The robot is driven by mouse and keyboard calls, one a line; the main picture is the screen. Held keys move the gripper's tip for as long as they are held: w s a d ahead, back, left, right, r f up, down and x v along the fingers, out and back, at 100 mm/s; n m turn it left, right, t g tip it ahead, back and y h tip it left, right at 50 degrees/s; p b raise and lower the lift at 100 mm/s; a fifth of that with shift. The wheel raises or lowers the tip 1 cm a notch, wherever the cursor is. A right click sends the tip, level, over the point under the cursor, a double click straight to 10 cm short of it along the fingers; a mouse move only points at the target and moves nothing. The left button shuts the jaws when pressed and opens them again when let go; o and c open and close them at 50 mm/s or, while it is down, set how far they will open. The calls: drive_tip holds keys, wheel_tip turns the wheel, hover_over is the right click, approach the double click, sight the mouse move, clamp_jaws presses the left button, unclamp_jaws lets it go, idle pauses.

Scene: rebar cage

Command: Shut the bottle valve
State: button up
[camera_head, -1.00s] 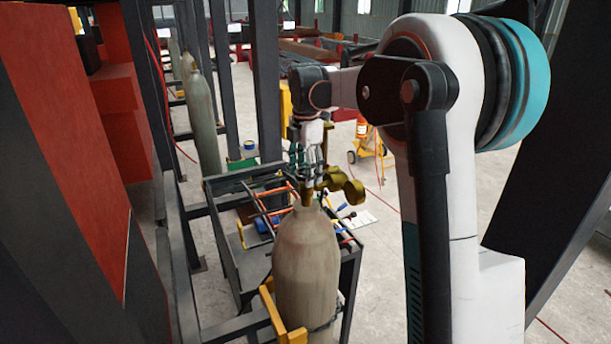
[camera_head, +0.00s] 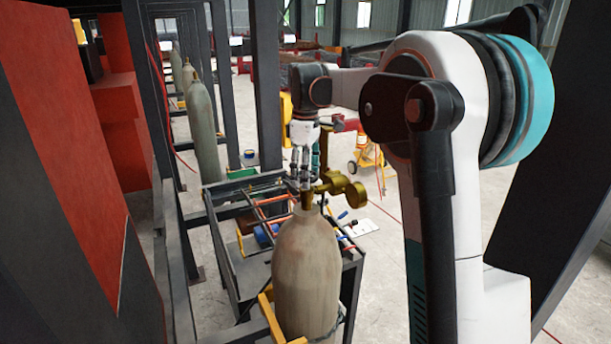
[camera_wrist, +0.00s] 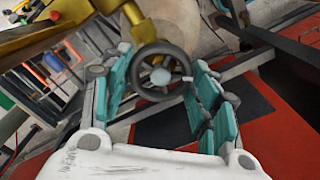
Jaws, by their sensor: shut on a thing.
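The bottle (camera_head: 306,265) is a tall, worn grey-beige gas cylinder standing upright. Its brass valve (camera_head: 333,187) sits on top, with round brass parts pointing right; the brass also shows at upper left in the wrist view (camera_wrist: 62,42). A dark round handwheel (camera_wrist: 160,77) with a pale hub lies between the teal finger pads in the wrist view. My gripper (camera_head: 304,184) points down over the bottle's top and is shut on the handwheel; its fingers (camera_wrist: 160,68) flank the wheel on both sides. In the head view the fingers hide the handwheel.
A dark metal cart (camera_head: 228,262) with tools stands behind and left of the bottle. A yellow bracket (camera_head: 273,317) is at the bottle's lower left. Dark posts and a red panel (camera_head: 62,150) close the left side. Open concrete floor (camera_head: 392,262) lies right of the cart.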

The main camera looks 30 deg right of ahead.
drive_tip(key=m+b, duration=0.1)
drive_tip(key=m, duration=0.6)
drive_tip(key=shift+d, duration=0.1)
drive_tip(key=m, duration=0.4)
drive_tip(key=m+b, duration=0.1)
drive_tip(key=m, duration=0.3)
drive_tip(key=shift+d, duration=0.1)
drive_tip(key=m, duration=0.7)
drive_tip(key=shift+d+m, duration=0.1)
drive_tip(key=shift+m, duration=0.3)
drive_tip(key=m, duration=0.6)
drive_tip(key=shift+s+b, duration=0.1)
drive_tip(key=shift+b, duration=0.2)
drive_tip(key=shift+m, duration=0.3)
drive_tip(key=o, duration=1.1)
drive_tip(key=shift+c, duration=0.2)
